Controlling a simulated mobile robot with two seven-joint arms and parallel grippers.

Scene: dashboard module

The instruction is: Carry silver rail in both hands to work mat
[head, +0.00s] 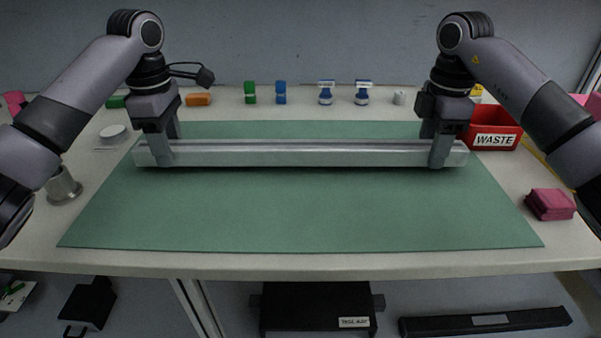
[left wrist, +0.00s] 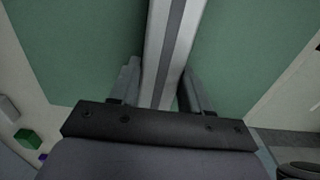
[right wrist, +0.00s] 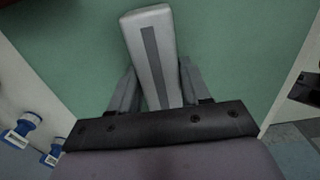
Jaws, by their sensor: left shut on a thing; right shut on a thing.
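The silver rail (head: 300,153) lies lengthwise left to right over the far half of the green work mat (head: 300,205). A thin dark shadow runs under the rail; I cannot tell whether it touches the mat. My left gripper (head: 166,158) is shut on the rail near its left end. My right gripper (head: 441,158) is shut on it near its right end. The rail also shows between the fingers in the left wrist view (left wrist: 172,50) and in the right wrist view (right wrist: 150,55), where its end is visible. The rail looks level.
A red waste bin (head: 495,128) stands right of the mat, and a pink cloth stack (head: 550,204) lies at the right. A metal cup (head: 63,186) stands at the left. Small green, blue and orange blocks and two white-blue bottles (head: 326,92) line the back. The mat's front half is clear.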

